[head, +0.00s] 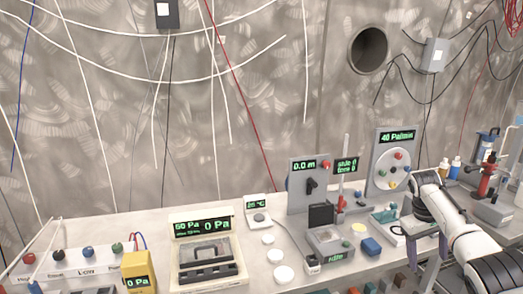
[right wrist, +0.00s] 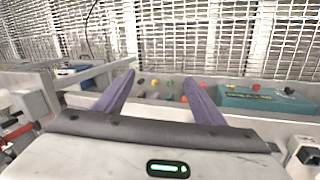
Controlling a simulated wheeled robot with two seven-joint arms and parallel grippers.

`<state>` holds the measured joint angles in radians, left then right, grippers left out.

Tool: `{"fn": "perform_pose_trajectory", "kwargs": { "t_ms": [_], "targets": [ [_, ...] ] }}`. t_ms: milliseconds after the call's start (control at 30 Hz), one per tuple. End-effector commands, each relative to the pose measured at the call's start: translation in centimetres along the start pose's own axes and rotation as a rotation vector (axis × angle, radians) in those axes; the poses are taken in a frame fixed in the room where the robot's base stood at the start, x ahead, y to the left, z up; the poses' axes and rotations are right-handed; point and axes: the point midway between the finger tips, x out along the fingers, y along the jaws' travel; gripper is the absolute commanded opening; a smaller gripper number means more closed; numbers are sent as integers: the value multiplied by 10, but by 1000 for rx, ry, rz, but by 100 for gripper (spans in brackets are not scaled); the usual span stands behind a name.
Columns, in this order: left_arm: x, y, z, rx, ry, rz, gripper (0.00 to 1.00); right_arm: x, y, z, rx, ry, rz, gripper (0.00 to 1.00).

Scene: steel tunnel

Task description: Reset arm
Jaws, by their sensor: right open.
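My right arm comes in from the lower right in the head view, white with dark grey parts. My left gripper is in neither view.
A teal box (right wrist: 262,100) shows in the right wrist view. Cables hang on the wall.

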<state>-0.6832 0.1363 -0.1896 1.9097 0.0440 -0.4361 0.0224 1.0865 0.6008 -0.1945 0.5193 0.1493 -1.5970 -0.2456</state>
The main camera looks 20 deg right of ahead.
Motion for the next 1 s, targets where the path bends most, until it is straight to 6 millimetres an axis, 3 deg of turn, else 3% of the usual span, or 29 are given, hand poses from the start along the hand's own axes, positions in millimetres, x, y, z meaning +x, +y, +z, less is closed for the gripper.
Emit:
{"fn": "perform_pose_trajectory", "kwargs": {
  "t_ms": [33,100,267,367,500,700,800,1000],
  "targets": [
    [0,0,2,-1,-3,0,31,23,-4,1,-25,23,44,63],
    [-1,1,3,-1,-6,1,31,50,-9,0,-62,74,100,63],
    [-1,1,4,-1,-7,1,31,109,-35,8,-176,209,200,63],
    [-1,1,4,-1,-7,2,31,140,-61,23,-260,299,227,63],
    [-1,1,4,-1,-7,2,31,173,-109,57,-381,425,218,63],
    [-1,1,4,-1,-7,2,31,195,-190,133,-535,597,109,63],
    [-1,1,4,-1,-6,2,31,192,-227,174,-586,670,33,63],
    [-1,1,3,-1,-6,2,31,173,-279,241,-636,767,-109,63]
  ]
}}
